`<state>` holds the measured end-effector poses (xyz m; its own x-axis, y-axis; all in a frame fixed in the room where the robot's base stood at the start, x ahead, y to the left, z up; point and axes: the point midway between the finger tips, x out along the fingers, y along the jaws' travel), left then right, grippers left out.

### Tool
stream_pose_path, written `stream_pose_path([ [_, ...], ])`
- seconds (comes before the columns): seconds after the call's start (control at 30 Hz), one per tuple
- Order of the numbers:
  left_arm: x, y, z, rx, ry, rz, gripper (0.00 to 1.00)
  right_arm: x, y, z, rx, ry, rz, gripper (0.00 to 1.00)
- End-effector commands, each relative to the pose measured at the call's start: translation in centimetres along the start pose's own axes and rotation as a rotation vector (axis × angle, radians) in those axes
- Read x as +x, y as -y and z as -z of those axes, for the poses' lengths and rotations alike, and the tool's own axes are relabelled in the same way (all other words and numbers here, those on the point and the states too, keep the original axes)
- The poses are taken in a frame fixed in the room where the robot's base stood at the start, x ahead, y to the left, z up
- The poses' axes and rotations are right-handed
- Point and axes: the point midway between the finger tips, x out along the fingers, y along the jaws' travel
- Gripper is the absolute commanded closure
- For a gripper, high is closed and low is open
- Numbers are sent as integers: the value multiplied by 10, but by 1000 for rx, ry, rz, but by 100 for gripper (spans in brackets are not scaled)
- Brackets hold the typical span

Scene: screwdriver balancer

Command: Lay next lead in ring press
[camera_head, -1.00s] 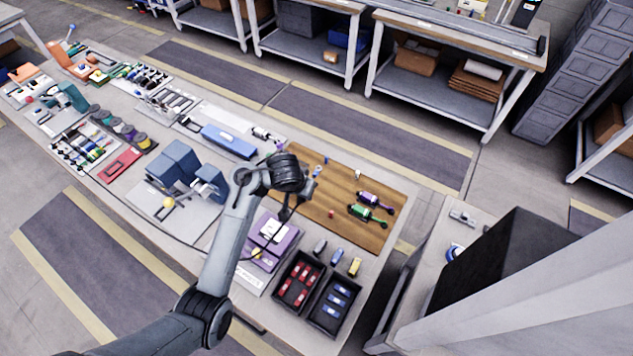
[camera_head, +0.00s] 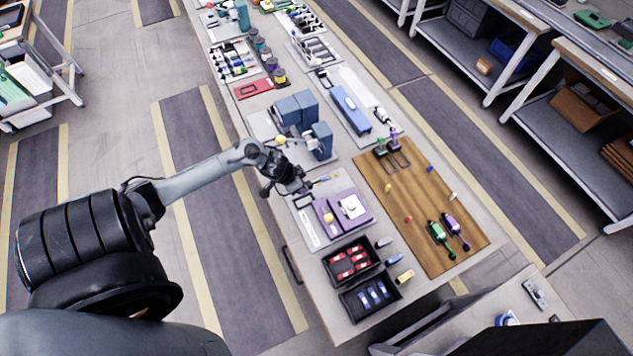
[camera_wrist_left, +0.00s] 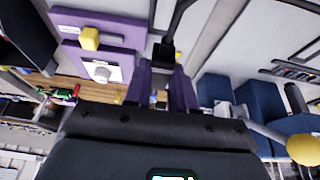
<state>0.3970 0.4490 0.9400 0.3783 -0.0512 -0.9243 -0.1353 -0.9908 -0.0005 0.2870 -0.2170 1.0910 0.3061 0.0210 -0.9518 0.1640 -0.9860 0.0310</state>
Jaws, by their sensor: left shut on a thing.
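My left gripper (camera_head: 302,188) is over the bench, between a blue machine and a purple fixture. In the left wrist view its purple fingers (camera_wrist_left: 162,85) are shut on a dark lead (camera_wrist_left: 163,50), whose black cable runs up out of that picture. The blue machine (camera_head: 297,110) has a lever with a yellow ball, and it also shows in the left wrist view (camera_wrist_left: 255,110). The purple fixture (camera_head: 357,220) carries a white plate and a small yellow part. I cannot tell for sure which one is the ring press. My right gripper is not in view.
Black trays with red parts (camera_head: 338,275) and blue parts (camera_head: 395,292) stand at the bench's near end. A wooden board (camera_head: 420,205) with green and purple tools lies right of the fixture. A long blue case (camera_head: 351,110) lies behind.

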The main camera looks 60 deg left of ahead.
Motion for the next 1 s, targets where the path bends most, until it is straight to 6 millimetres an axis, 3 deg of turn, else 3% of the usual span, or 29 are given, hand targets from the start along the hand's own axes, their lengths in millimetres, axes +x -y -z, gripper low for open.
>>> stream_pose_path([
  [0.27, 11, -1, -9, -1, -2, 1, 100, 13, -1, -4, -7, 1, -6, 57],
  [0.7, 48, -1, -24, -1, 0, 1, 100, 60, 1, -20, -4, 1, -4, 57],
  [1.0, 67, -2, -32, -2, 0, 0, 100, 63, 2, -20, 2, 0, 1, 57],
])
